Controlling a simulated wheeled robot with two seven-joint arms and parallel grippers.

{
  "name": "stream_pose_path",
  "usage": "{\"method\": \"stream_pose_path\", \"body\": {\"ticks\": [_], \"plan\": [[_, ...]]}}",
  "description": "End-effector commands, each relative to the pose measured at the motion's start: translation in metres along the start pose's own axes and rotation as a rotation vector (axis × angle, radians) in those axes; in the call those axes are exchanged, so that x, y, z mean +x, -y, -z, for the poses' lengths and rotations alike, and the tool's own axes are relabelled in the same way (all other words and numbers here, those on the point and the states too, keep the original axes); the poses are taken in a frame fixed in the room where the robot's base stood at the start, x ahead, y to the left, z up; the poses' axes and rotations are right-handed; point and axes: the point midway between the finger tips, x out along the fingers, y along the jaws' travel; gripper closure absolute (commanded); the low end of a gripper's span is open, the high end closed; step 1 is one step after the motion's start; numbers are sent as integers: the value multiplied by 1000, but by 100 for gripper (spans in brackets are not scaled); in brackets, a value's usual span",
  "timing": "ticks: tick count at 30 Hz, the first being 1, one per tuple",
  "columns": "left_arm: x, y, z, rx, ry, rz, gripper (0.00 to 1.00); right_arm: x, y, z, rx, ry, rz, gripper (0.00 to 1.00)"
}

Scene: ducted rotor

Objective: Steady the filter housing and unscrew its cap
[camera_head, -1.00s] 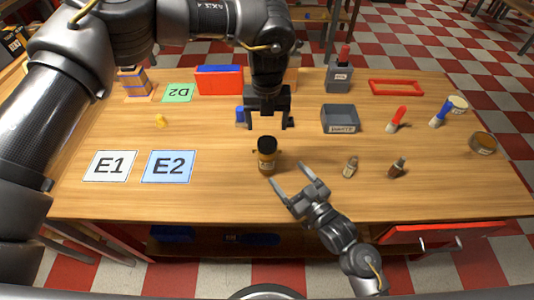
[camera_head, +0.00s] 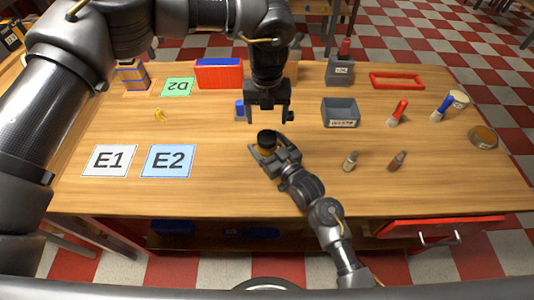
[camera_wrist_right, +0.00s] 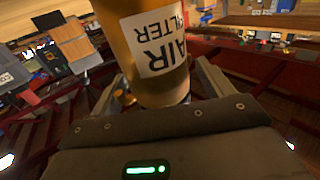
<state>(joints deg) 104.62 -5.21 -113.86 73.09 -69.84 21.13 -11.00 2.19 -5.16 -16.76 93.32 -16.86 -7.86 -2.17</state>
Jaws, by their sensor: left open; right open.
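The filter housing is an amber cylinder with a black cap (camera_head: 267,137), upright near the middle of the table. In the right wrist view its amber body (camera_wrist_right: 150,50) carries a white label reading "AIR FILTER". My right gripper (camera_head: 269,151) is open, with its fingers on either side of the housing's body; I cannot tell whether they touch it. My left gripper (camera_head: 268,115) is open and empty, pointing down above and just behind the cap. In the head view the right gripper hides the lower part of the housing.
Mats E1 (camera_head: 109,160) and E2 (camera_head: 168,160) lie at left. A grey bin (camera_head: 340,112), two small bottles and red and blue tools are at right.

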Motion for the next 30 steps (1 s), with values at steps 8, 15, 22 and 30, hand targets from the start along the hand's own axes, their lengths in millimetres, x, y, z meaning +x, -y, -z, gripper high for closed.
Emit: {"method": "stream_pose_path", "body": {"ticks": [8,15,22,30], "plan": [[0,0,0,0,0,0,28,1,0,0,0,0,0,20],[0,0,0,0,0,0,28,1,0,0,0,0,0,50],[0,0,0,0,0,0,28,1,0,0,1,0,0,80],[0,0,0,93,2,0,28,1,0,0,1,0,0,100]]}}
